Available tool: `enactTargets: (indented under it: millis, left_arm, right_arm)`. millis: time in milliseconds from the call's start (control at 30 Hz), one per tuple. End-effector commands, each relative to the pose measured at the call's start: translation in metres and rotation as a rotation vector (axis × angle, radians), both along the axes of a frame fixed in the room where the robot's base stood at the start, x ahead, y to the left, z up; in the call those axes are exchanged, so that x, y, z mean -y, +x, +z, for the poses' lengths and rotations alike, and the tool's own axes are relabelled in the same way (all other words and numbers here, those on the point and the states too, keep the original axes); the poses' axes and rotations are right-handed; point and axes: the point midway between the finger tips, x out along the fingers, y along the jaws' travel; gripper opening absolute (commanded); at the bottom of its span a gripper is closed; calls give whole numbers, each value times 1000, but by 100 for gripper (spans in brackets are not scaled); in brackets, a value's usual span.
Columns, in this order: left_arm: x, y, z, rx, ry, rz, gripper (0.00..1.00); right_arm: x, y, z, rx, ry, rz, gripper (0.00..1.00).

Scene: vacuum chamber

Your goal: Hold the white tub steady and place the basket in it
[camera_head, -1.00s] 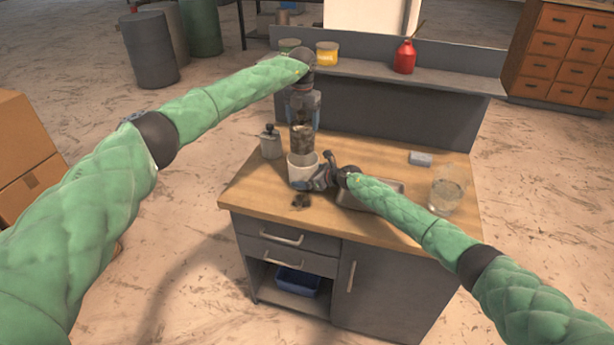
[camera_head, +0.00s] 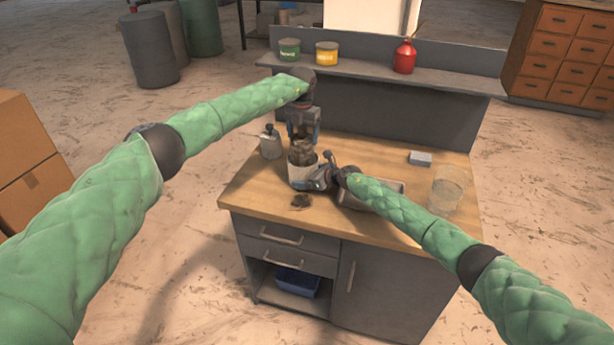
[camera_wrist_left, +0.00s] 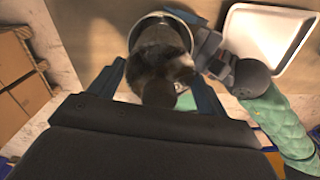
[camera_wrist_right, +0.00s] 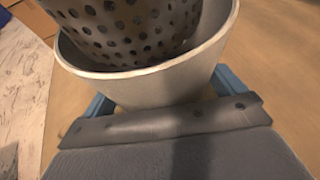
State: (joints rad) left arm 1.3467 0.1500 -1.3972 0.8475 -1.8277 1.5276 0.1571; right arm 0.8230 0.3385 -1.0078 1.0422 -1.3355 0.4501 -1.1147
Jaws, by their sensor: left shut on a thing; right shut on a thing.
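The white tub (camera_head: 297,179) stands upright on the wooden workbench. My right gripper (camera_head: 312,180) is shut on the tub from the right side; in the right wrist view the tub (camera_wrist_right: 150,88) sits between its fingers. The basket (camera_wrist_right: 125,28) is dark with rows of round holes. In the right wrist view its lower part is inside the tub's rim, with a gap at the near side. My left gripper (camera_head: 303,137) is above the tub, shut on the basket (camera_head: 302,158). Whether the basket touches the tub's bottom is hidden.
A grey metal tray (camera_head: 372,196) lies right of the tub, under my right arm. A glass beaker (camera_head: 446,190) and a small grey block (camera_head: 420,159) are farther right. A metal flask (camera_head: 270,143) stands close behind left.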

Motion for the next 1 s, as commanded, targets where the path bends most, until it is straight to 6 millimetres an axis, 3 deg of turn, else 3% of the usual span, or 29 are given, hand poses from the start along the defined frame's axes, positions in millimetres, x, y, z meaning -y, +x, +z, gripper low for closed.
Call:
enactTargets:
  millis: [467, 500, 600, 867, 1000]
  left_arm:
    - [0, 0, -9, 1, -1, 0, 28]
    - [0, 0, -9, 1, -1, 0, 79]
    - [0, 0, -9, 1, -1, 0, 98]
    - [0, 0, -9, 1, -1, 1, 100]
    - [-1, 1, 1, 2, 0, 1, 100]
  right_arm:
    - [0, 0, 0, -1, -1, 0, 70]
    - [0, 0, 0, -1, -1, 0, 70]
    - [0, 0, 0, -1, -1, 0, 70]
    - [0, 0, 0, 0, 0, 0, 70]
    - [0, 0, 0, 0, 0, 0, 70]
